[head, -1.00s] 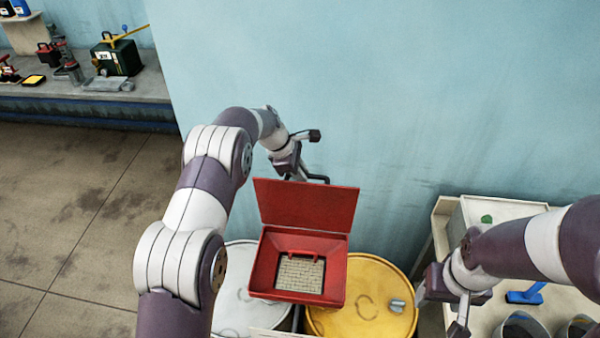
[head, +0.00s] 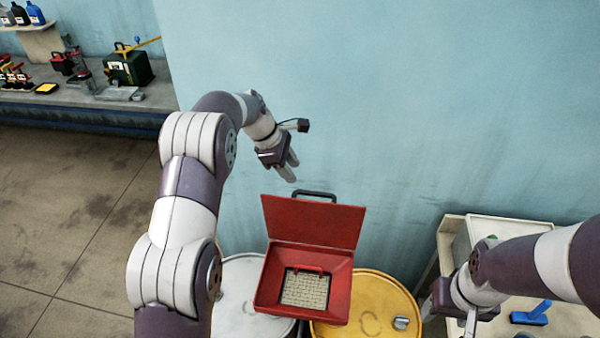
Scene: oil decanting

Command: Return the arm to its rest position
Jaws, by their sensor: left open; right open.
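My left arm comes in from the left, and its gripper (head: 291,168) is open and empty, above and to the left of the black handle (head: 314,194). The handle shows behind the raised lid (head: 313,220) of a red open box. The box (head: 335,298) sits across the tops of a white drum (head: 240,285) and a yellow drum (head: 375,310). A mesh panel with a small red handle lies inside it. My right gripper (head: 468,322) is low at the right, beside the cart, with its tips partly cut off by the frame's bottom edge.
A pale cart (head: 590,317) with a blue tool (head: 532,314) stands at the right. A blue wall rises close behind the box. A bench (head: 60,97) with bottles and tools is at the far left. The floor at left is clear.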

